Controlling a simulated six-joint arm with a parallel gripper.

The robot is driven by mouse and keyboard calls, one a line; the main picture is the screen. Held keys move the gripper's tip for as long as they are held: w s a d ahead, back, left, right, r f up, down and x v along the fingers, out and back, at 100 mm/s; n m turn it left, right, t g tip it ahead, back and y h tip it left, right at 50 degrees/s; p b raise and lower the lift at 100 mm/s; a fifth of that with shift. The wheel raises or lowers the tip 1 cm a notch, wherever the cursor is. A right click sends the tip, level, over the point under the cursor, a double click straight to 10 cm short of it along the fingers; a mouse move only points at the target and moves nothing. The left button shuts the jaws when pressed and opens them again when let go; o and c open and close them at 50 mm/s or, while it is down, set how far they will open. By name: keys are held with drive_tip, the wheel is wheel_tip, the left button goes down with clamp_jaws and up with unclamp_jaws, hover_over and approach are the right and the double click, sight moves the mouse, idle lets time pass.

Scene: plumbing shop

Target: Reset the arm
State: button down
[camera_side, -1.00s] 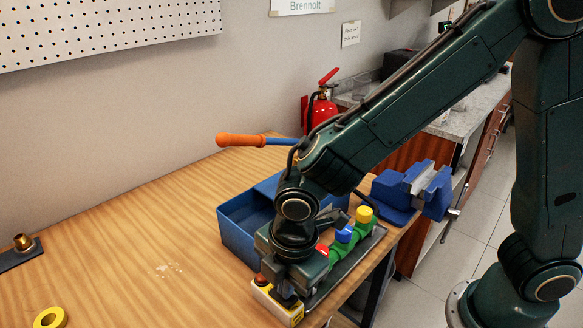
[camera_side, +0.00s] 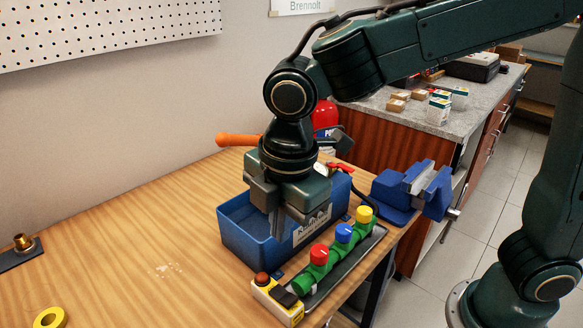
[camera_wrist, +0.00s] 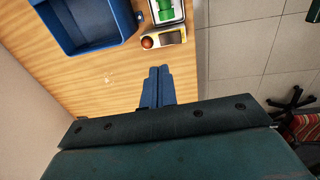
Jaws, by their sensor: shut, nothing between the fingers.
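My gripper (camera_side: 277,228) points down, its fingers together and empty. In the side view it overlaps the blue bin (camera_side: 240,245); its exact height is hard to tell. In the wrist view my closed fingers (camera_wrist: 159,70) show at the centre, below the yellow switch box (camera_wrist: 175,37) and apart from it. In the side view this box (camera_side: 278,302) has a red-brown button and a black rocker. Behind it stands a green valve manifold (camera_side: 330,262) with red, blue and yellow caps on a dark tray.
A blue vise (camera_side: 412,190) sits at the table's right edge. A tool with an orange handle (camera_side: 238,140) lies behind the bin. A yellow ring (camera_side: 50,318) and a brass fitting (camera_side: 23,241) are at the left. The table's left middle is clear.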

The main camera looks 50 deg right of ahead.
drive_tip(key=shift+r, duration=0.45)
drive_tip(key=shift+d, duration=0.1)
drive_tip(key=s+d+r+m+t, duration=0.1)
drive_tip(key=s+d+r+m, duration=0.1)
drive_tip(key=d+m, duration=0.3)
drive_tip(key=s+d+r+m+t, duration=0.1)
drive_tip(key=s+d+r+m, duration=0.15)
drive_tip(key=d, duration=0.55)
drive_tip(key=s+d+m+t, duration=0.2)
drive_tip(key=s+d+m, duration=0.6)
drive_tip(key=m, duration=0.2)
drive_tip(key=shift+s+d+f, duration=0.25)
drive_tip(key=shift+d+f, duration=0.1)
drive_tip(key=shift+f, duration=0.1)
drive_tip(key=shift+m, duration=0.25)
